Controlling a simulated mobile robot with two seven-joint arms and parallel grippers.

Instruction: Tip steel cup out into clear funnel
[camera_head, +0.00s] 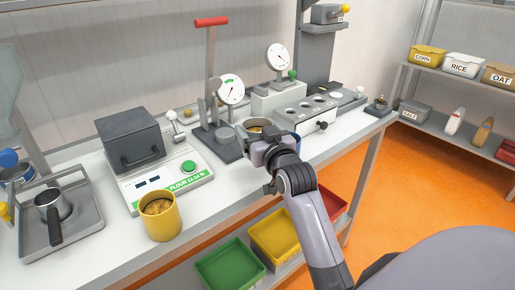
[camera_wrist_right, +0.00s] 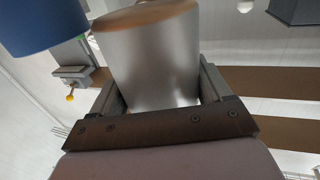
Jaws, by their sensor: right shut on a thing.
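My right gripper (camera_head: 262,148) is shut on the steel cup (camera_head: 246,128), above the bench near its middle. The arm hides part of the cup in the head view. In the right wrist view the steel cup (camera_wrist_right: 150,65) stands between the two jaws of the gripper (camera_wrist_right: 155,98), with brown contents showing at its rim. A clear, pale shape (camera_head: 8,95), possibly the clear funnel, is cut off at the head view's left edge. The cup is well to the right of it. My left gripper is not in view.
A yellow cup (camera_head: 160,215) with brown contents stands at the bench's front edge, beside a scale (camera_head: 170,180). A grey tray (camera_head: 85,222) holds a small dark-handled pot (camera_head: 52,205). A red-handled press (camera_head: 212,75) and dial gauges stand behind. Coloured bins (camera_head: 230,270) sit below.

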